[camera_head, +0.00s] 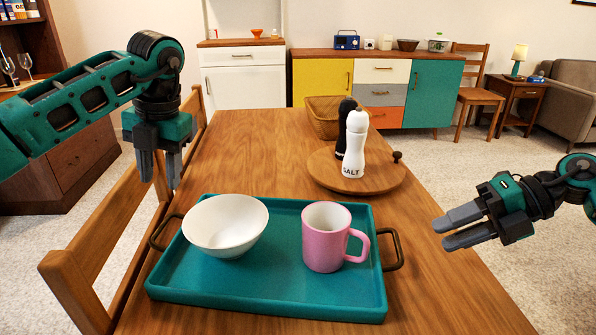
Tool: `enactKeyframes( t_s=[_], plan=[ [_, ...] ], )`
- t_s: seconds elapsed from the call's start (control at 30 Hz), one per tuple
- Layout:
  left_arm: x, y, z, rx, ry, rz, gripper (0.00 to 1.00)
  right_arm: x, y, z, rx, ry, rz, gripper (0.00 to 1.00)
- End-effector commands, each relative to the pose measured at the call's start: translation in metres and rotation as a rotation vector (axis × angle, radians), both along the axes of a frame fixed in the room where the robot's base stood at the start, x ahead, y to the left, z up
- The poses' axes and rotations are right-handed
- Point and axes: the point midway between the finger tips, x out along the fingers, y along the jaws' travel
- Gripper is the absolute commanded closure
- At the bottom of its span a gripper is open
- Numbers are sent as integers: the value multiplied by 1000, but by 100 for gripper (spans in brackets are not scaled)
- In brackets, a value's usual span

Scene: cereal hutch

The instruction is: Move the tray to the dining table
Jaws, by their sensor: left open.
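The teal tray (265,290) rests on the near end of the wooden dining table (254,142). It has a dark handle at its left end and another at its right end. A white bowl (225,226) and a pink mug (326,238) stand on it. My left gripper (159,175) is open and empty, pointing down above and behind the tray's left handle, over the chair side. My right gripper (447,229) is to the right of the tray, pointing left with its fingers apart, empty. Neither gripper visibly touches the tray.
Behind the tray a round wooden board (376,184) holds a white salt mill (355,145) and a black mill (342,117). A wicker basket (322,117) stands farther back. A wooden chair (80,285) stands close along the table's left edge. The table's left middle is clear.

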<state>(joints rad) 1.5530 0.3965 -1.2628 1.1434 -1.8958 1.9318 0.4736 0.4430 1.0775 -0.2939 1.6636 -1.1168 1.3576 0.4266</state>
Motion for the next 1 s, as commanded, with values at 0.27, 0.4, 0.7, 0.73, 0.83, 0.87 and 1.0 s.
enactKeyframes(
  t_s=[0.27, 0.4, 0.7, 0.73, 0.83, 0.87, 1.0],
  plan=[
    [0, 0, 0, 0, 0, 0, 59, -6, -30, 20, 0, -1, -1, 63],
    [0, 0, 0, 0, 0, 0, 59, -7, -33, 23, 1, 0, 1, 63],
    [0, 0, 5, 0, 0, 1, 59, -7, -33, 27, 1, 0, 0, 63],
    [0, 0, 9, 0, 0, 1, 59, -7, -33, 31, 1, 0, 0, 63],
    [0, 0, 30, 0, -1, 1, 59, -7, -33, 53, 1, -1, 1, 63],
    [0, 0, 39, 0, -1, 1, 59, -7, -33, 61, 1, -1, 1, 63],
    [0, 0, 80, 0, -1, 1, 59, -7, -32, 102, 1, 0, 0, 63]
  ],
)
